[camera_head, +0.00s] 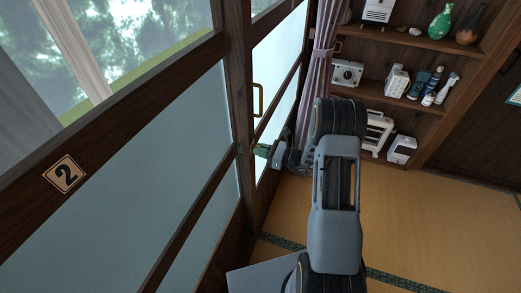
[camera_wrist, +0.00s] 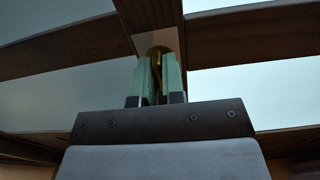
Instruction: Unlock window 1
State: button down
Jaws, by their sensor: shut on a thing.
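My gripper (camera_wrist: 160,80) shows in the wrist view with its two green-grey fingers close around a small brass piece (camera_wrist: 158,52), which looks like the window lock. The piece sits on the dark wooden upright (camera_wrist: 150,14) of the window frame. In the head view my gripper (camera_head: 261,149) is at the frame where the sliding windows meet, below a brass pull handle (camera_head: 258,100). The lock is hidden there by the gripper and frame. The nearer window has a plate with "2" (camera_head: 65,174). No plate reading "1" is visible.
A mauve curtain (camera_head: 318,70) hangs just beyond the window. Wooden shelves (camera_head: 400,38) at the back hold a camera (camera_head: 347,73), bottles, vases and small appliances. The tatami floor (camera_head: 430,225) is clear at right.

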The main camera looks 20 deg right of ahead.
jog(key=c, duration=1.2)
grip_release()
jog(key=shift+d, duration=0.1)
jog(key=b+v, duration=0.1)
jog(key=v, duration=1.2)
jog(key=shift+s+d, duration=0.25)
jog(key=shift+s, duration=0.05)
jog(key=shift+f, duration=0.1)
